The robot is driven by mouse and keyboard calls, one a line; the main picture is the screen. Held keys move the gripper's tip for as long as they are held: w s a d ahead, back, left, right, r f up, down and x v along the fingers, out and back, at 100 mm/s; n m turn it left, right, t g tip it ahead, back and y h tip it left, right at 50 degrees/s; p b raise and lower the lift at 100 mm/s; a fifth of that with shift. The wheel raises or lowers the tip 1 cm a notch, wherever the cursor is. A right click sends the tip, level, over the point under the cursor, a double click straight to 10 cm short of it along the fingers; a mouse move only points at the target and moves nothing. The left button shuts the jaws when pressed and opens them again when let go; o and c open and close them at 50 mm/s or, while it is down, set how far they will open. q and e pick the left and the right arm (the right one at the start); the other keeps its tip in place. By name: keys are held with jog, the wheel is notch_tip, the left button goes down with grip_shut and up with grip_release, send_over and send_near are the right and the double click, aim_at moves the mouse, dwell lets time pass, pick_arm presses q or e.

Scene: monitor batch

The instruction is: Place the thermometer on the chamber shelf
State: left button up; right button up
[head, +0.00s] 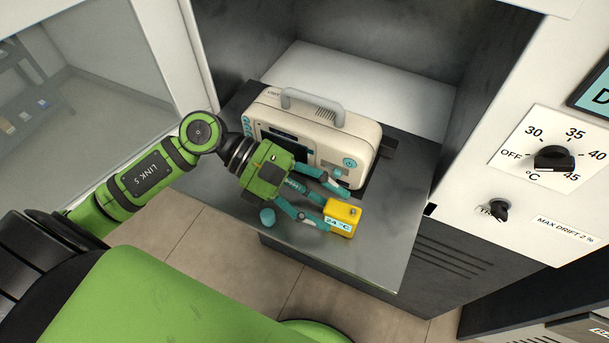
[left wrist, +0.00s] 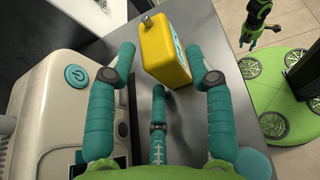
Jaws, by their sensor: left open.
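The thermometer, a yellow block (head: 342,218) with a "24 °C" display, stands on the grey metal chamber shelf (head: 385,250), near its front edge. It also shows in the left wrist view (left wrist: 165,52). My left gripper (head: 324,204) is open, its teal fingertips close to the thermometer. In the left wrist view the two upper fingers (left wrist: 168,78) stand on either side of its near end, with gaps visible, and a third finger lies below. Part of my right arm shows small at the upper right of the left wrist view; its jaws are too small to read.
A cream instrument (head: 350,145) with a grey handle stands on the shelf right behind the thermometer, close to my left gripper. A teal round knob or cap (head: 267,217) shows beside the gripper. The dial panel (head: 555,150) is at right. Bare shelf lies right of the thermometer.

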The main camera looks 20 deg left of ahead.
pick_arm(q)
jog(key=shift+r, duration=0.15)
jog(key=b+v, duration=0.3)
jog(key=v, duration=0.8)
jog(key=shift+a+r, duration=0.2)
jog(key=shift+a, duration=0.25)
dwell(0.5)
